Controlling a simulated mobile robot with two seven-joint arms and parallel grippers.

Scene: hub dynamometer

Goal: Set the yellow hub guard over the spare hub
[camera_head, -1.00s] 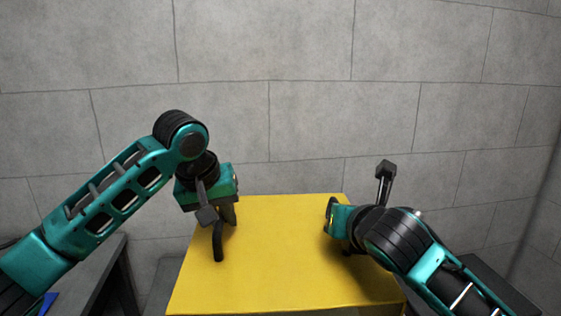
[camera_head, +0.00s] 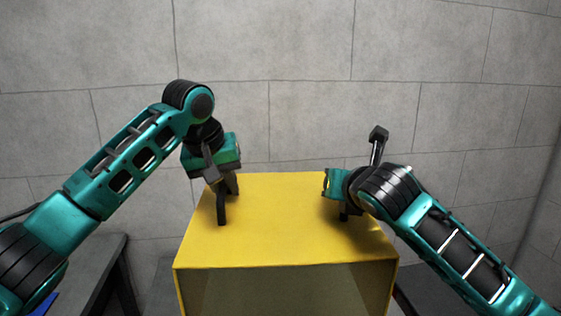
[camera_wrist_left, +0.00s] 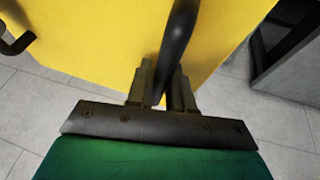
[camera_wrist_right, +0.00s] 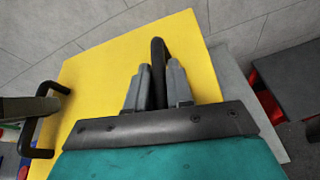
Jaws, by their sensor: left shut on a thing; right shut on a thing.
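The yellow hub guard (camera_head: 285,210) is a large box with a flat yellow top and yellow edges around a dull, shaded front. It hangs level between my grippers. My left gripper (camera_head: 222,190) is shut on the black handle (camera_head: 222,208) at the guard's left side; the left wrist view shows this handle (camera_wrist_left: 179,35) between the fingers. My right gripper (camera_head: 338,205) is shut on the other handle, which shows between the fingers in the right wrist view (camera_wrist_right: 159,58). I cannot see the spare hub in any view.
A dark table (camera_head: 88,270) with a blue item (camera_head: 45,303) stands at the lower left. In the right wrist view, a dark surface (camera_wrist_right: 298,80) has red items (camera_wrist_right: 265,105) beside it. A grey block wall (camera_head: 310,110) closes the back.

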